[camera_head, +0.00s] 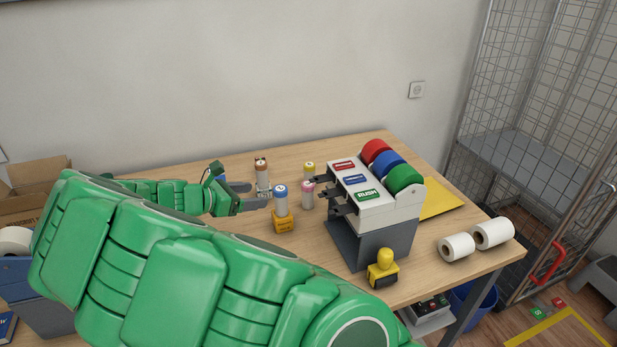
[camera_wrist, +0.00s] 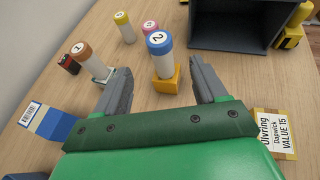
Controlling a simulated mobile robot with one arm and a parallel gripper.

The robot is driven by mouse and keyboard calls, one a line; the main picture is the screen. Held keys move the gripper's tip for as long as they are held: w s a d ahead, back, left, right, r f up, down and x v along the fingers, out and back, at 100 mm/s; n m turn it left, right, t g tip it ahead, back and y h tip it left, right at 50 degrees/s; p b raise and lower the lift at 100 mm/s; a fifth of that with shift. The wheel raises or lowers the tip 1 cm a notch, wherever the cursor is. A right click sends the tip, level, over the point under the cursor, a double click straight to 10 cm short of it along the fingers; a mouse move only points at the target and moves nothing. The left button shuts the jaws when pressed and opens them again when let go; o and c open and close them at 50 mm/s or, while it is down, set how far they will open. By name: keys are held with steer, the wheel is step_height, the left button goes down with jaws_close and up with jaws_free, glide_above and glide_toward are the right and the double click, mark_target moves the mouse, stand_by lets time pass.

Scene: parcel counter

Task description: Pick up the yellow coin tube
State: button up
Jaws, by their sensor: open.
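The yellow coin tube (camera_head: 309,170), white-bodied with a yellow top, stands upright on the table behind the pink-topped tube (camera_head: 307,194). In the wrist view the yellow coin tube (camera_wrist: 124,29) is up and left of the pink one (camera_wrist: 150,28), beyond my fingertips. My gripper (camera_wrist: 160,65) is open and empty, its two grey fingers spread. A blue-topped tube (camera_wrist: 160,43) marked 2, in a yellow stand (camera_wrist: 165,82), is in front of the fingers, nearer than the yellow tube. In the head view my gripper (camera_head: 260,195) is low over the table, left of the blue-topped tube (camera_head: 281,203).
A brown-topped tube (camera_wrist: 88,58) stands at the left in a pale holder. A dispenser with red, blue and green rolls (camera_head: 375,210) stands to the right. A yellow-handled stamp (camera_head: 383,268) and white rolls (camera_head: 457,247) are at the front right. A value card (camera_wrist: 277,135) lies near my gripper.

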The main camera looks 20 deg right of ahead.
stand_by(0.4)
step_height(320, 180, up, 5)
glide_above(305, 169)
steer(key=shift+n+t, duration=0.4)
steer(key=shift+n, duration=0.1)
steer(key=f, duration=0.6)
steer(key=shift+w+d, duration=0.1)
steer(key=shift+d, duration=0.15)
steer(key=shift+f, duration=2.6)
steer(key=f, duration=0.3)
steer(key=shift+w+d, duration=0.1)
steer(key=shift+d, duration=0.1)
steer(key=shift+x, duration=1.2)
